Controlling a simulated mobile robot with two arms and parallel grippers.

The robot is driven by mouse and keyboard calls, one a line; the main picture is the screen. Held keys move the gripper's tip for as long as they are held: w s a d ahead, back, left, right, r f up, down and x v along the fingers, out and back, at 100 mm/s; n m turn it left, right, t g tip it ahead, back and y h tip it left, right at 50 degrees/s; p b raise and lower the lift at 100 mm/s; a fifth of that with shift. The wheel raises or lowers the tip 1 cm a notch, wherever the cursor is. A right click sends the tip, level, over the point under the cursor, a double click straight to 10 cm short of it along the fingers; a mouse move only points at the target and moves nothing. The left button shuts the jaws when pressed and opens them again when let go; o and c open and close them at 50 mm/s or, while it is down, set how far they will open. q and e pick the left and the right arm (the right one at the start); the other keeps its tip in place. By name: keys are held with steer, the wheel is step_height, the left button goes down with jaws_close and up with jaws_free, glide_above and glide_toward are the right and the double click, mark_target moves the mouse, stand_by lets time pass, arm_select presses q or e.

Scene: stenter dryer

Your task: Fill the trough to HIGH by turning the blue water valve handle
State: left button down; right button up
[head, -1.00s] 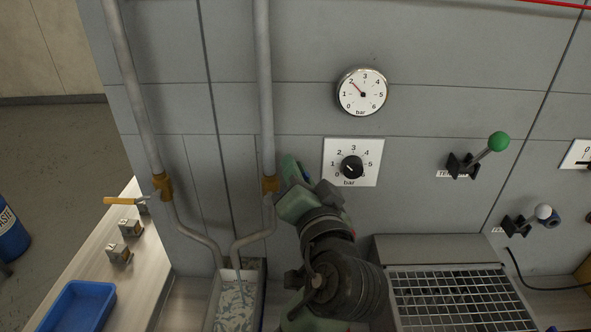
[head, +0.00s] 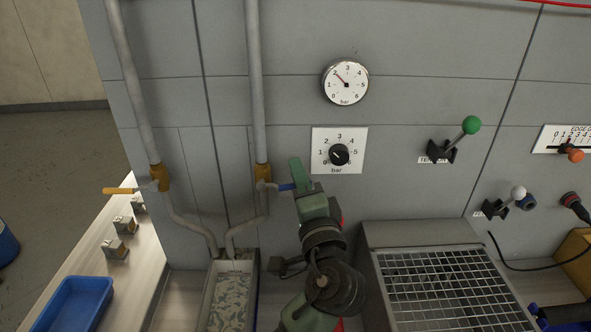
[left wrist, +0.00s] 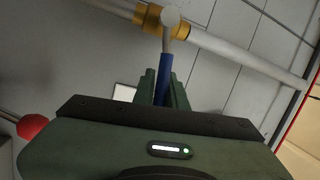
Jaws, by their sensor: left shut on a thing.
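The blue water valve handle (head: 287,187) points right, about level, from the brass valve body (head: 263,176) on the right-hand pipe. My left gripper (head: 296,174) is shut on the handle's outer end. In the left wrist view the blue handle (left wrist: 165,74) runs up from between my fingers (left wrist: 164,92) to the brass valve (left wrist: 160,17). The trough (head: 208,306) stands below the pipes, with a pale, rippled surface inside. I cannot read a level mark on it. My right gripper is not in view.
A second valve with a yellow handle (head: 123,190) is on the left pipe. A pressure gauge (head: 346,82) and black knob (head: 339,154) are on the wall. A green-knobbed lever (head: 471,125) and metal grid (head: 450,292) are to the right. A blue tray (head: 78,305) is at lower left.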

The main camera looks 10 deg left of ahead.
arm_select(q)
steer(key=shift+f+m+t, duration=0.3)
steer(key=shift+f+m, duration=0.15)
steer(key=shift+m, duration=0.55)
steer(key=c, duration=1.7)
jaws_free()
steer(key=shift+w+f, duration=0.1)
steer(key=shift+w, duration=0.05)
